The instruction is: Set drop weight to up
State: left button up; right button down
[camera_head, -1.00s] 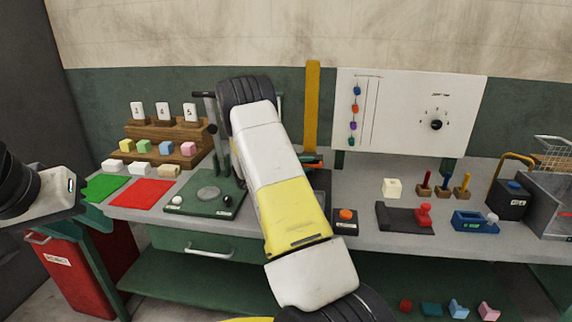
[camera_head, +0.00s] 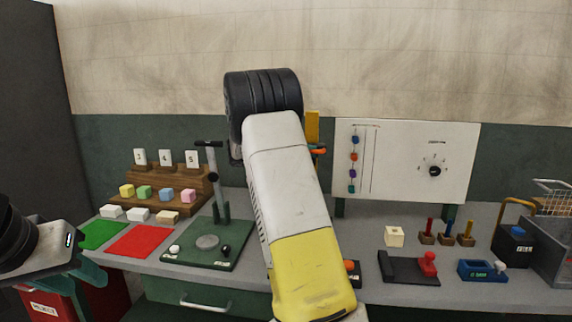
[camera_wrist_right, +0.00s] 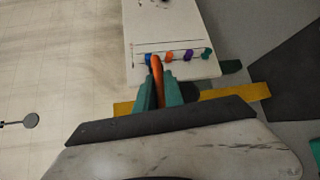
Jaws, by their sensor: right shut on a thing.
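The drop weight's yellow upright post (camera_head: 313,124) stands at the back of the bench, mostly hidden behind my right arm in the head view. An orange handle (camera_head: 318,151) shows beside the arm, near the post's upper part. In the wrist view, my right gripper (camera_wrist_right: 158,80) is shut with its teal fingers on either side of the orange handle (camera_wrist_right: 157,68). The weight itself is hidden. My left gripper (camera_head: 95,272) is low at the left edge, apart from the post; its opening is not clear.
A white panel (camera_head: 400,160) with coloured sliders and a dial stands right of the post. A green press (camera_head: 206,243) and wooden block rack (camera_head: 165,183) stand left. Several small fixtures, including a red-handled one (camera_head: 408,268), fill the right bench.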

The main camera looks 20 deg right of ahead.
jog(key=shift+w+r, duration=0.1)
jog(key=shift+r, duration=0.85)
jog(key=c, duration=1.5)
grip_release()
jog(key=shift+o, duration=0.2)
jog(key=shift+f, duration=0.15)
jog(key=shift+a, duration=0.1)
jog(key=v, duration=0.7)
jog(key=shift+a, duration=0.25)
